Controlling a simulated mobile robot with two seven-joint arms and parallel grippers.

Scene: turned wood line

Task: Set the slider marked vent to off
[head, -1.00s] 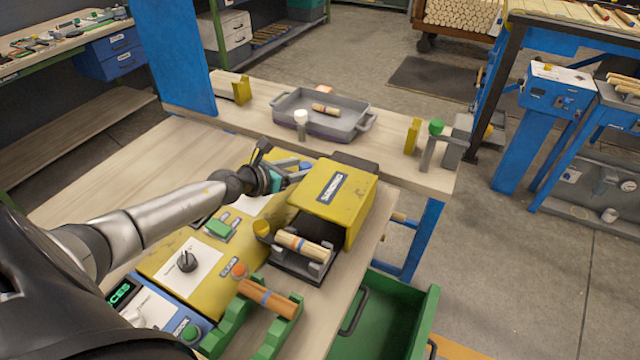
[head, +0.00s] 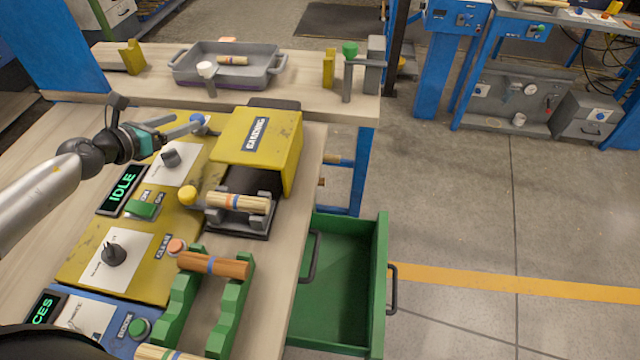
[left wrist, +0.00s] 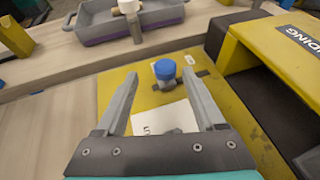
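A blue knob (head: 198,121) stands at the far end of the yellow control panel (head: 75,262), left of the yellow box. In the left wrist view the blue knob (left wrist: 165,72) sits beside a dark slot; I cannot read a vent marking there. My left gripper (head: 183,124) comes in from the left, its fingers pointing toward the knob. In the left wrist view the gripper (left wrist: 160,75) is open and empty, with the knob showing between its fingertips. I cannot tell whether either finger touches it. My right gripper is not in view.
The yellow box (head: 262,140) stands close right of the knob. A grey tray (head: 270,75) is on the raised shelf behind. Nearer are a dark dial (head: 113,253), a green switch (head: 142,209), a yellow knob (head: 187,195) and a lit IDLE display (head: 122,188). An open green drawer (head: 345,275) juts out right.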

